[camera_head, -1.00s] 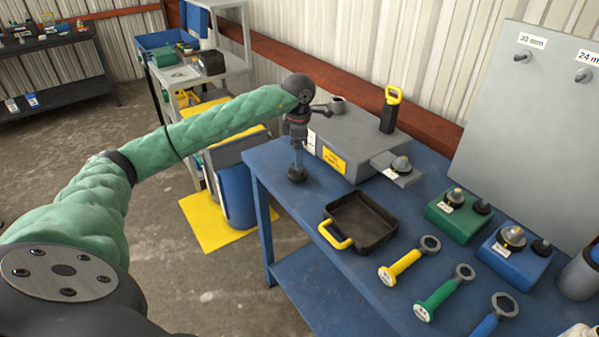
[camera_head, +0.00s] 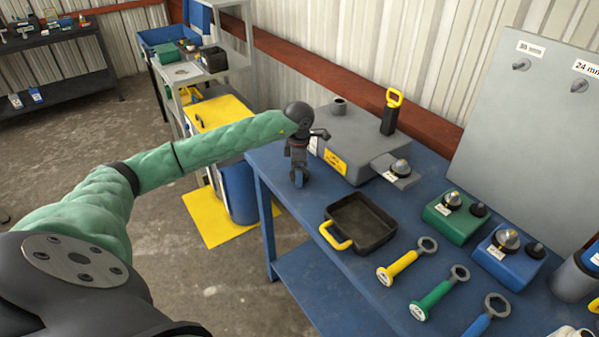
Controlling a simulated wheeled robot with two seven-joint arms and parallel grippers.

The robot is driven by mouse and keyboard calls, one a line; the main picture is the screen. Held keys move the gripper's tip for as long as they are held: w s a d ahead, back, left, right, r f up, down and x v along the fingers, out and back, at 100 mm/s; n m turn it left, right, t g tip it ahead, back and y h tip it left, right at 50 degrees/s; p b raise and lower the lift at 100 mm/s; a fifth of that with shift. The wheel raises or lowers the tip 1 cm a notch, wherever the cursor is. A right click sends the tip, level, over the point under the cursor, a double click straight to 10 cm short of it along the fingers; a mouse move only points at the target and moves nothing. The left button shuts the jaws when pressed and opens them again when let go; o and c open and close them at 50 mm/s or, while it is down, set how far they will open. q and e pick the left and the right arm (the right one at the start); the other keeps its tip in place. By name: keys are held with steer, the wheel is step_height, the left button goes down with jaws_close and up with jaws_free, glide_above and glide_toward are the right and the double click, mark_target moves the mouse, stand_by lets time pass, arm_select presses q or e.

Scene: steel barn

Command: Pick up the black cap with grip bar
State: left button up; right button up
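My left arm comes in from the left, and its gripper (camera_head: 299,181) points down at the near left corner of the blue workbench (camera_head: 300,217), just in front of the grey box. Its fingers are small and seen edge-on, so I cannot tell whether they are open or shut. A dark round piece, which looks like the black cap, stood at this spot a second ago. It is now hidden behind or between the fingers, and I cannot tell whether they touch it. My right gripper is not in view.
The grey box (camera_head: 345,135) with a yellow label stands close behind the gripper. A black tray (camera_head: 374,244) with a yellow handle lies to its right. Yellow (camera_head: 405,263), green (camera_head: 440,292) and blue (camera_head: 487,318) wrenches lie nearer me. Green and blue blocks with fittings stand farther right.

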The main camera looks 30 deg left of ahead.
arm_select(q)
steer(key=shift+f, duration=0.25)
steer(key=c, duration=1)
steer(key=shift+c, duration=0.2)
steer(key=shift+r, duration=0.15)
